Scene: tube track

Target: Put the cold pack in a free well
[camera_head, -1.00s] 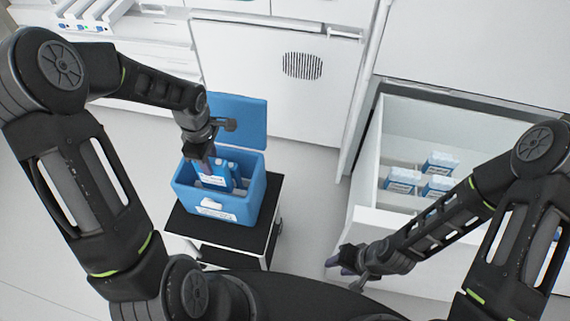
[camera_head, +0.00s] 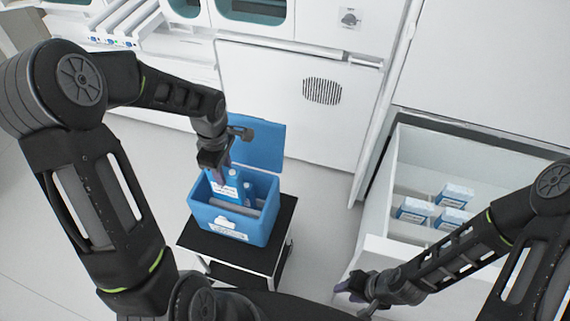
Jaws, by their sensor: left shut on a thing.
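The cold pack (camera_head: 228,191) is blue with a white label, held upright by my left gripper (camera_head: 221,178). Its lower part is at or inside the mouth of the blue cool box (camera_head: 222,221), at the left side. The box stands with its lid (camera_head: 259,143) open towards the back. Inside it, a grey divider strip shows, and another small blue item (camera_head: 251,194) stands right of the held pack. How deep the pack sits is hidden by the front wall. My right gripper (camera_head: 352,288) is low at centre right, away from the box; its fingers are too small to judge.
The box is on a small black-topped trolley (camera_head: 204,242). At right, an open white drawer (camera_head: 377,247) holds several blue-and-white packs (camera_head: 449,208). White cabinets with a vent (camera_head: 322,91) stand behind. A rack with white trays (camera_head: 122,24) is at the upper left.

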